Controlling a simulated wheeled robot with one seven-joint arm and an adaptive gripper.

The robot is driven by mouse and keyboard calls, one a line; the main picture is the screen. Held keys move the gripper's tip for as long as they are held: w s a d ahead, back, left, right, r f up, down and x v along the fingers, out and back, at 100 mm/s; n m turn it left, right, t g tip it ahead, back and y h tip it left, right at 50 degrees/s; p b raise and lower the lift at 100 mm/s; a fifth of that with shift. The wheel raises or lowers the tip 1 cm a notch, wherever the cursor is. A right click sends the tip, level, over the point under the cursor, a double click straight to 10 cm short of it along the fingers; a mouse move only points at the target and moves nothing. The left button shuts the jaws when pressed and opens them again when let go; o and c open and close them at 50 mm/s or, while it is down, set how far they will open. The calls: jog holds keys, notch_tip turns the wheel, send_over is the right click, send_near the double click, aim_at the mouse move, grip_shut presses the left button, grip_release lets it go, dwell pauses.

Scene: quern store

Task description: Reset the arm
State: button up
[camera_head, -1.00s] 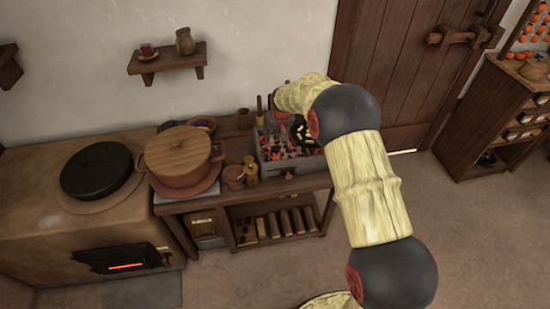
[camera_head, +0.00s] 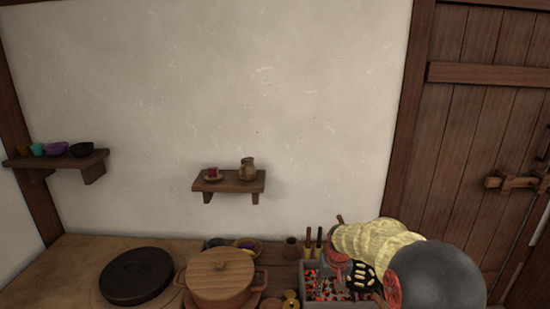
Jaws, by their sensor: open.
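My arm reaches in from the lower right, over the right end of the wooden counter. My gripper (camera_head: 361,279), dark with pale yellow parts, shows at the arm's end by the charcoal brazier (camera_head: 310,292). It is open, with nothing visible between its fingers. The arm's pale segments and a large grey joint hide part of it. I cannot tell whether it touches the brazier.
A lidded pot (camera_head: 221,277) and a black round lid (camera_head: 137,276) stand to the left. Utensils (camera_head: 313,243) stand behind the brazier. A wall shelf (camera_head: 228,184) holds a jug (camera_head: 247,169). A wooden door (camera_head: 480,110) is at right.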

jog(key=s+r+t, duration=0.1)
jog(key=s+r, duration=0.6)
jog(key=s, duration=0.6)
jog(key=s+r+t, duration=0.1)
jog(key=s+r, duration=0.7)
jog(key=s, duration=0.5)
jog(key=s+r+t, duration=0.1)
jog(key=s+r, duration=0.6)
jog(key=s, duration=0.5)
jog(key=shift+s+a+r, duration=0.15)
jog(key=shift+s+a, duration=0.05)
jog(key=shift+s, duration=0.2)
